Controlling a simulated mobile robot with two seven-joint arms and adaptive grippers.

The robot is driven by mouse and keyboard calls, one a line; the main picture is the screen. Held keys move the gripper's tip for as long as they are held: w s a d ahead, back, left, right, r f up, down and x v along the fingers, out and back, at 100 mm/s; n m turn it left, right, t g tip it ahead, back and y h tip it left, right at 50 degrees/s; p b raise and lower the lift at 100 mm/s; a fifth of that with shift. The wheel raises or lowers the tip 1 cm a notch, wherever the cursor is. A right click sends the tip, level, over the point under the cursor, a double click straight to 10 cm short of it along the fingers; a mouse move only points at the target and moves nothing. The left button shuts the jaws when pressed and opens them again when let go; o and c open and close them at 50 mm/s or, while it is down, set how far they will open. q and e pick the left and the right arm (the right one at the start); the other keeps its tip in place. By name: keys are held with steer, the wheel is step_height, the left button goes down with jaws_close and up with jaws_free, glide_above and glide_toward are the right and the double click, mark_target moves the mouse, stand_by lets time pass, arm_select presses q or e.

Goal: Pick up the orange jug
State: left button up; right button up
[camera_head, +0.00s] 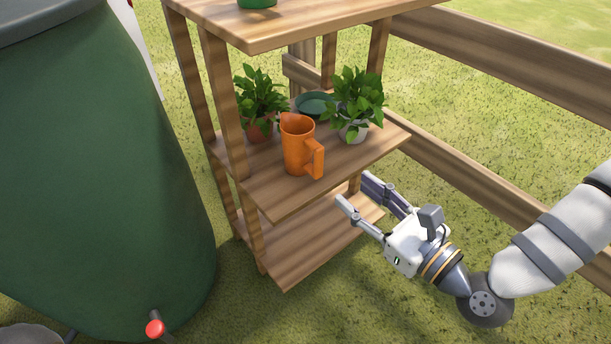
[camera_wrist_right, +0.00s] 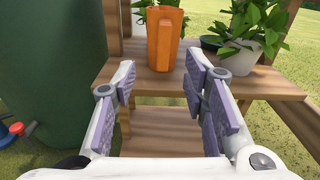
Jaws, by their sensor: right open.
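The orange jug (camera_head: 298,148) stands upright on the middle shelf (camera_head: 277,200) of a wooden rack, near its front edge. Its handle points to the right and front in the head view. My right gripper (camera_head: 355,189) is open and empty, in front of the shelf and to the lower right of the jug, apart from it. In the right wrist view the jug (camera_wrist_right: 161,40) shows ahead, beyond and above the gap between the open fingers (camera_wrist_right: 158,80). My left gripper is not in view.
Potted plants (camera_head: 259,103) and (camera_head: 356,100) stand left and right of the jug, with a dark green dish (camera_head: 314,104) behind. An upper shelf (camera_head: 290,22) hangs above. A large green barrel (camera_head: 95,170) stands left. A wooden fence (camera_head: 520,75) runs behind. Grass lies open at front right.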

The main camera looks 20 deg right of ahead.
mark_target(320, 159)
steer(key=shift+m+t, duration=0.4)
steer(key=b+x, duration=0.2)
steer(key=x, duration=0.9)
steer(key=shift+w, duration=0.3)
steer(key=shift+w+r, duration=0.1)
steer(key=shift+w, duration=0.3)
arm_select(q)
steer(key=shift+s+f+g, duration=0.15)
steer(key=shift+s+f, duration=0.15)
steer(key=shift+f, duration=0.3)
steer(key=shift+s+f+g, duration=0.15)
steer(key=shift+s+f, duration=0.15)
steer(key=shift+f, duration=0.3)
arm_select(e)
jaws_close()
